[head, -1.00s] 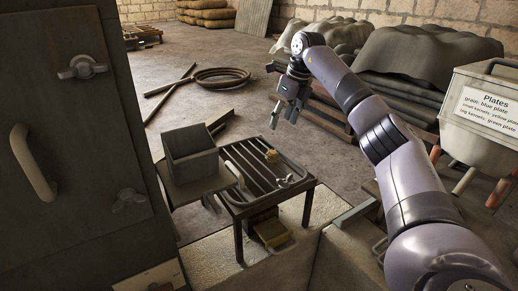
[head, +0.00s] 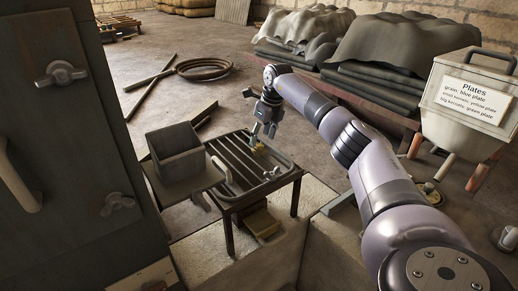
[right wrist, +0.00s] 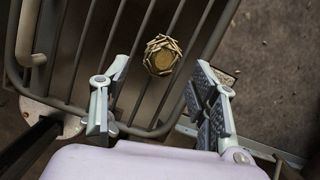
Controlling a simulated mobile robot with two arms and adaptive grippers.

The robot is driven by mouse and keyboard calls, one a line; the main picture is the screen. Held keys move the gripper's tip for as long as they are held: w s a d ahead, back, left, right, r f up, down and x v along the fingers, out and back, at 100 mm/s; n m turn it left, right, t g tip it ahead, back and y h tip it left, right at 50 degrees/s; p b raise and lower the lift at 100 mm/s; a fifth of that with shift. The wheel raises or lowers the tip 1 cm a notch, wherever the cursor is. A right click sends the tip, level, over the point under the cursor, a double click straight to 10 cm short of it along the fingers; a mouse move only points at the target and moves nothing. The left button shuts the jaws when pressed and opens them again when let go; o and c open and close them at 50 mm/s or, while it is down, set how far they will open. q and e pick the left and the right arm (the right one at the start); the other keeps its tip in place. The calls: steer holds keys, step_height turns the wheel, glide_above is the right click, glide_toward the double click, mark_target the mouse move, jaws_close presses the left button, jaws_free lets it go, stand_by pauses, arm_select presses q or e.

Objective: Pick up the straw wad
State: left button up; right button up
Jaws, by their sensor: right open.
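The straw wad (right wrist: 162,55) is a small round yellowish bundle lying on the slatted rack (right wrist: 80,60). In the right wrist view it sits just beyond my open right gripper (right wrist: 163,100), between the lines of the two fingers and not touched by them. In the head view the wad (head: 257,150) shows small at the far end of the rack (head: 236,189), right by my right gripper (head: 262,134), which points down over it. My left gripper is not in view.
A grey open box (head: 178,158) stands on a shelf left of the rack. A small metal part (head: 271,172) lies on the rack's right side. A dark cabinet (head: 60,130) fills the left, and a bin labelled "Plates" (head: 470,100) stands at the right.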

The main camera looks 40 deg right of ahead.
mark_target(260, 145)
steer(key=p+x, duration=0.1)
steer(key=x, duration=0.4)
steer(key=shift+s+d+f, duration=0.1)
steer(key=shift+d, duration=0.1)
steer(key=shift+c, duration=0.2)
steer(key=c, duration=0.9)
